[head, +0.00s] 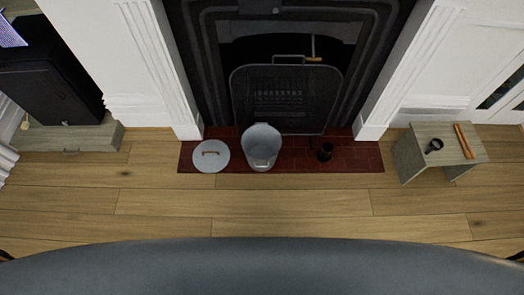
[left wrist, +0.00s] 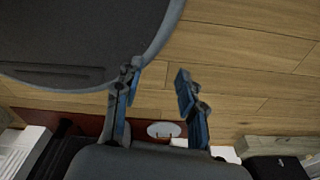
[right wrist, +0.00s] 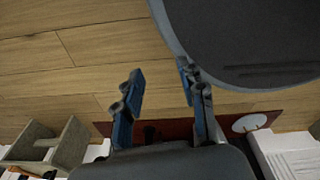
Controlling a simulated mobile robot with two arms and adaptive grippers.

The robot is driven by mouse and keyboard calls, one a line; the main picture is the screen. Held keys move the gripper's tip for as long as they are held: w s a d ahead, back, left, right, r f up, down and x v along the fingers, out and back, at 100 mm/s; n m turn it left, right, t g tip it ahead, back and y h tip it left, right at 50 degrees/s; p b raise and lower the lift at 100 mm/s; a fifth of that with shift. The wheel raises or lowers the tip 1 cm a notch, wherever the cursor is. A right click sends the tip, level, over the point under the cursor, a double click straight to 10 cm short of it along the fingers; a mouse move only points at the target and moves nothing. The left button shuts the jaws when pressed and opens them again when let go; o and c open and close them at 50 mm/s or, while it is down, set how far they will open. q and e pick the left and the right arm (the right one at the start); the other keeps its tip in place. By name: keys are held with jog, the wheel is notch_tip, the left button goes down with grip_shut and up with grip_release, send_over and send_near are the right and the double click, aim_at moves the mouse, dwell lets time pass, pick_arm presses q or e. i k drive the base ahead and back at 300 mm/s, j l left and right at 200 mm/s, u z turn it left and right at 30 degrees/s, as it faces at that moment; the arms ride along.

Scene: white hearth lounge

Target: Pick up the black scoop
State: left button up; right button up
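A small black item with a rounded end and short handle, which looks like the black scoop (head: 434,146), lies on the grey wooden stool (head: 412,158) at the right of the head view. A dark cup-like object (head: 325,152) stands on the red hearth; its exact kind is hard to tell. My left gripper (left wrist: 157,85) is open and empty in the left wrist view. My right gripper (right wrist: 162,85) is open and empty in the right wrist view, with the stool (right wrist: 38,140) at lower left. Both grippers are well apart from the stool.
An orange-brown stick (head: 464,141) lies beside the scoop. A metal bucket (head: 261,147) and a round grey lid (head: 210,156) are on the red tiled hearth (head: 359,160), before a black fire screen (head: 285,98). The wooden floor (head: 250,204) in front is clear.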

aim_at(437, 144)
jog(key=z, duration=1.65)
